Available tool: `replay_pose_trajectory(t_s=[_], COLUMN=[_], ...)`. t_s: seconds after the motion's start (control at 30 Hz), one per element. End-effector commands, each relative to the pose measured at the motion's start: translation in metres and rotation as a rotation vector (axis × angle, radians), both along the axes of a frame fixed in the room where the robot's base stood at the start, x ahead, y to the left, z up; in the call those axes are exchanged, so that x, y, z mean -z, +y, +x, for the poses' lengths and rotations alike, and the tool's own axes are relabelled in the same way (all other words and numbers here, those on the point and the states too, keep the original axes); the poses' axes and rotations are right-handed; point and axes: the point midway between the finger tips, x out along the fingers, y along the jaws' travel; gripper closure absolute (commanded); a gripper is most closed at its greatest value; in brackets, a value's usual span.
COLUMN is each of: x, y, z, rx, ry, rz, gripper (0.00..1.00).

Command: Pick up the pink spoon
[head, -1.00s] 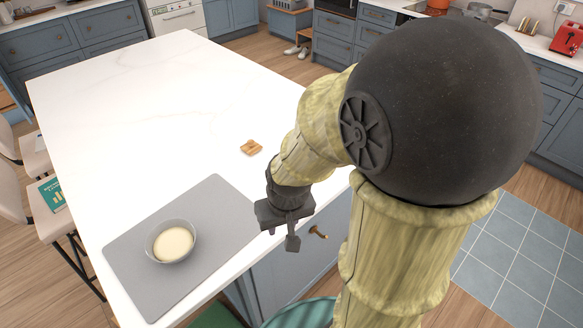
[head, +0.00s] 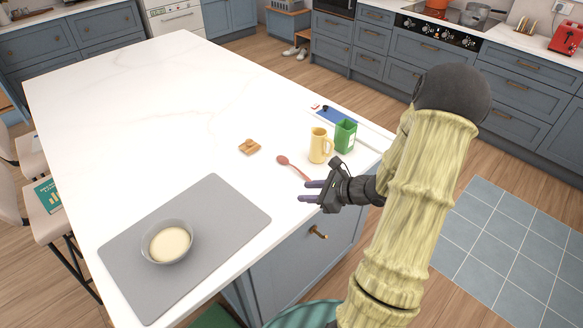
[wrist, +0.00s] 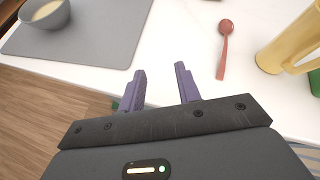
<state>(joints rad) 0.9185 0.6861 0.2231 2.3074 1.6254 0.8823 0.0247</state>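The pink spoon (head: 292,166) lies flat on the white island top near its front edge, its bowl toward the back left in the head view. In the wrist view the spoon (wrist: 225,44) lies right of and beyond the fingers, its handle pointing toward the near edge. My gripper (head: 306,191) has two purple fingers spread apart with nothing between them. In the wrist view my gripper (wrist: 160,78) is above the counter's edge, apart from the spoon.
A yellow mug (head: 318,146) and a green container (head: 345,136) stand just behind the spoon. A grey mat (head: 230,208) with a bowl (head: 167,250) lies at left. A small wooden item (head: 249,147) sits nearby. The island's middle (head: 170,110) is clear.

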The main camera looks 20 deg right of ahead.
Motion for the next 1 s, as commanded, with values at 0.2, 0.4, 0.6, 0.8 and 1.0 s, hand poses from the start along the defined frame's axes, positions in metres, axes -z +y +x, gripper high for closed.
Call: replay_pose_trajectory(t_s=[0.2,0.4,0.6,0.8,1.0], x=[0.013,0.013,0.013,0.020,0.033], y=[-0.076,-0.086,-0.086,-0.080,-0.069], z=[0.013,0.014,0.014,0.032,0.063], rx=[0.356,0.403,0.403,0.400,0.400], ry=[-0.051,-0.060,-0.059,-0.058,-0.057], rz=[0.169,0.187,0.186,0.189,0.187], gripper=[0.67,0.67,0.67,0.67,0.67])
